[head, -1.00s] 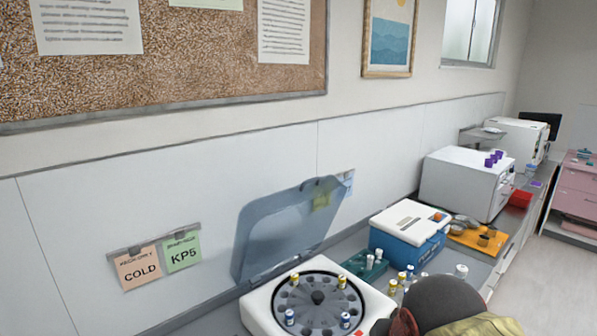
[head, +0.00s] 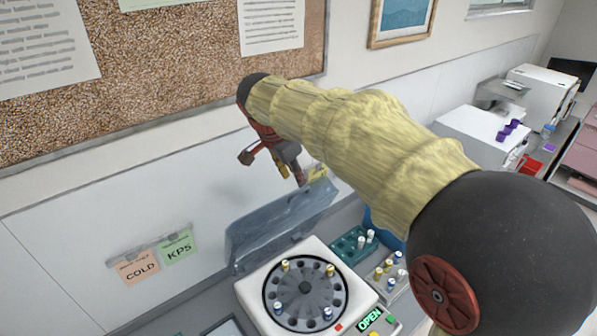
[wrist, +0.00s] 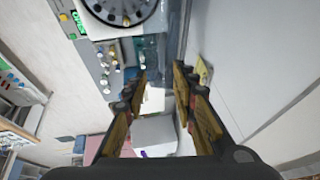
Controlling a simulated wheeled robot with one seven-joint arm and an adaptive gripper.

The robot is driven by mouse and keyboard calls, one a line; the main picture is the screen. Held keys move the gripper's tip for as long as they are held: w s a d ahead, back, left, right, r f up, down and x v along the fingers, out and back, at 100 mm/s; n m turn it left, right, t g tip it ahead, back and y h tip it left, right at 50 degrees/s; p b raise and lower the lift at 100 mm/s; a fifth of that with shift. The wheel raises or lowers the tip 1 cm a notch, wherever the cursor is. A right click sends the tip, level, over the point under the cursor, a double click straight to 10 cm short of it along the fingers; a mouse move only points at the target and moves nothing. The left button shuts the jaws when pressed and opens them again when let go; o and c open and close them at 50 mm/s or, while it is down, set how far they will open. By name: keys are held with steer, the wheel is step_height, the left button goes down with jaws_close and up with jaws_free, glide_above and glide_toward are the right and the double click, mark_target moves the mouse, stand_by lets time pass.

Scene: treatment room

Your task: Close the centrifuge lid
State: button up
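The centrifuge (head: 345,284) is a white box with a dark round rotor holding several yellow- and blue-capped tubes. A green display on its front reads OPEN. Its translucent blue-grey lid (head: 262,232) stands raised and tilted back at the rear, near the wall. My gripper (head: 290,180) is above the lid's upper right corner, close to the wall; contact cannot be told. In the wrist view my gripper (wrist: 160,78) has its fingers apart with nothing seen held between them. The centrifuge rotor (wrist: 118,8) shows at the top there.
A teal rack (head: 345,243) and a pale rack (head: 393,292) with capped tubes stand right of the centrifuge. A blue box is mostly hidden behind my arm. White machines (head: 470,130) stand farther along the counter. COLD and KP5 notes (head: 178,248) hang on the wall.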

mark_target(298, 193)
steer(key=p+x, duration=0.1)
steer(key=x, duration=0.6)
steer(key=shift+w+f, duration=0.2)
steer(key=shift+f, duration=0.05)
steer(key=shift+c, duration=1.2)
steer(key=c, duration=0.4)
jaws_close()
